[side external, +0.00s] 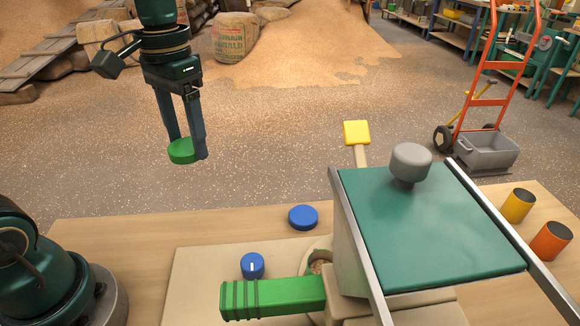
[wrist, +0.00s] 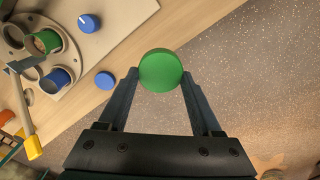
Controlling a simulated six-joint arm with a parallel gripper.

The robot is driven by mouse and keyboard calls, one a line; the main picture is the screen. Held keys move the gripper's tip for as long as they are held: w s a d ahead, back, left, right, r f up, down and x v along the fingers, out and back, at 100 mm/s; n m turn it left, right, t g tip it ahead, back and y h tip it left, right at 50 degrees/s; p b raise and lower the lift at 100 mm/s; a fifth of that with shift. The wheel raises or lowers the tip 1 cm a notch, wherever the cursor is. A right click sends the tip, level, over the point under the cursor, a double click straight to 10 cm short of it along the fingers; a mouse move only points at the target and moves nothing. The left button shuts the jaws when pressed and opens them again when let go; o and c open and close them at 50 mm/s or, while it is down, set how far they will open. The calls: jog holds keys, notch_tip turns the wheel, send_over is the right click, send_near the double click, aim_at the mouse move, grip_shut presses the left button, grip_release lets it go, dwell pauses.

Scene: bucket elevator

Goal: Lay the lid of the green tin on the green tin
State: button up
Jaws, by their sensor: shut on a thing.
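My gripper (side external: 186,155) is shut on a flat round green lid (side external: 181,150), held level in the air beyond the table's back left. In the wrist view the green lid (wrist: 160,71) sits between the two fingertips (wrist: 160,76). The green tin (wrist: 47,40) shows in the wrist view at upper left, open, with pale brown contents, standing in a round holder (wrist: 14,34). The lid is well apart from it. In the side view the green tin is mostly or wholly hidden by the machine.
A blue tin (wrist: 57,77) stands near the green tin. A blue lid (side external: 303,217) and a blue knob (side external: 252,265) lie nearby. A green ribbed bar (side external: 272,297), teal plate (side external: 430,225) and yellow paddle (side external: 357,133) stand around the holder. Yellow (side external: 518,205) and orange (side external: 551,241) tins are right.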

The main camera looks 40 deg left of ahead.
jog(key=w+a+f+n, duration=0.3)
jog(key=f+n, duration=0.1)
jog(key=f, duration=0.1)
send_over(260, 221)
notch_tip(260, 221, down, 7)
jog(key=shift+a+f, duration=0.1)
jog(key=shift+f, duration=2)
jog(key=shift+f, duration=0.15)
jog(key=o, duration=1.3)
